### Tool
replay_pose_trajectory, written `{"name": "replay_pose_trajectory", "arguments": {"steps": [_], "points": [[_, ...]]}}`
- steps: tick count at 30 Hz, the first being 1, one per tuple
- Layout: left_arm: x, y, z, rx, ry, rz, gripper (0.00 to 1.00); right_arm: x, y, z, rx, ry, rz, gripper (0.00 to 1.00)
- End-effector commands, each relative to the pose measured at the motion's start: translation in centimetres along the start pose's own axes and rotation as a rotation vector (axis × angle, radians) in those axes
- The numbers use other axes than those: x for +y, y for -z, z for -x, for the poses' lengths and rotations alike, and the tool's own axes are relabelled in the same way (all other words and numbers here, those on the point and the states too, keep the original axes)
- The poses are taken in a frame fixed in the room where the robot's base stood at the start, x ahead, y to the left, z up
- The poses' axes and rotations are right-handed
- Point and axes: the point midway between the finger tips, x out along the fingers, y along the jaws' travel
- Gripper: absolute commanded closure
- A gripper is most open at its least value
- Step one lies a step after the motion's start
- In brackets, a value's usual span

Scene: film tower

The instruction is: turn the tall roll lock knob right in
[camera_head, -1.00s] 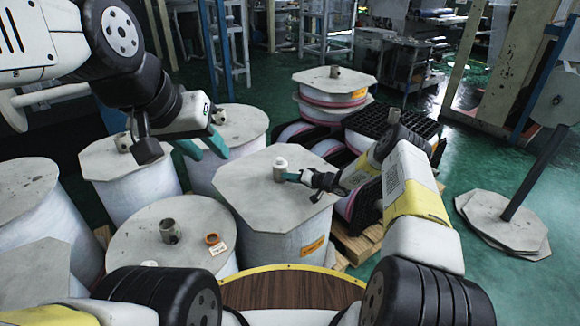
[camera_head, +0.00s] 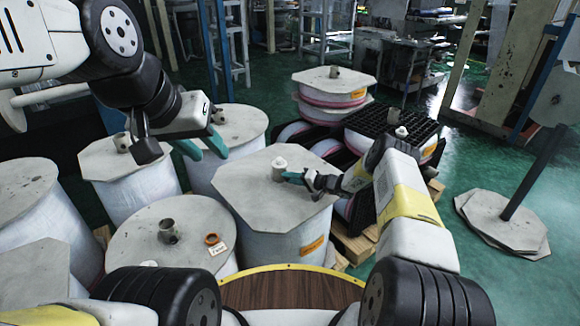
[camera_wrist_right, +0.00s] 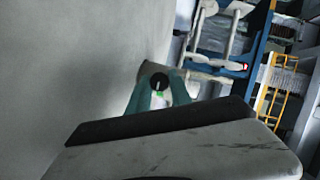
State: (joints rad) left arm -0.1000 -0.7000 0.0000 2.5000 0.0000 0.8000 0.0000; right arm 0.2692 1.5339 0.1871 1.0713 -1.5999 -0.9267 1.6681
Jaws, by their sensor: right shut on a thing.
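The tall roll (camera_head: 270,225) stands upright in the middle of the head view, with a grey octagonal top plate and an orange label low on its side. A pale knob (camera_head: 279,165) stands up from the middle of that plate. My right gripper (camera_head: 287,176) reaches in from the right and is shut on the knob. In the right wrist view its teal fingers (camera_wrist_right: 160,92) sit either side of the knob's dark round end (camera_wrist_right: 159,81), which has a green mark below. My left gripper (camera_head: 205,147) is open and empty, above the rolls at the left.
Other rolls with grey tops crowd the left, one (camera_head: 130,240) carrying an orange ring (camera_head: 212,239). A black crate (camera_head: 385,125) and pink-edged reels (camera_head: 330,95) stand behind. A stack of octagonal plates (camera_head: 500,228) lies at the right. Green floor is open between.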

Motion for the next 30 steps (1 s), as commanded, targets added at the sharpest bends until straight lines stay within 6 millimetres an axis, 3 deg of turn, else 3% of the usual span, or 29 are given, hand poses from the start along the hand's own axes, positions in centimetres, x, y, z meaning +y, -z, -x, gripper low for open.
{"name": "replay_pose_trajectory", "arguments": {"steps": [2, 3, 6, 17, 30], "points": [[0.0, 0.0, 0.0, 0.000, 0.000, 0.000, 0.64, 0.1, 0.1, 0.1, 0.004, -0.004, -0.001, 1.00], [0.0, 0.0, 0.0, 0.000, 0.000, 0.000, 0.64, 0.1, 0.1, 0.1, 0.004, -0.004, -0.001, 0.69], [0.0, 0.0, 0.0, 0.000, 0.000, 0.000, 0.64, 0.1, 0.1, 0.1, 0.003, -0.003, -0.001, 0.53], [0.0, 0.0, 0.0, 0.000, 0.000, 0.000, 0.64, 0.0, 0.1, 0.5, 0.002, -0.002, 0.001, 0.53], [0.0, 0.0, 0.0, 0.000, 0.000, 0.000, 0.64, 0.1, 0.1, 7.1, 0.003, -0.003, 0.000, 0.53]]}}
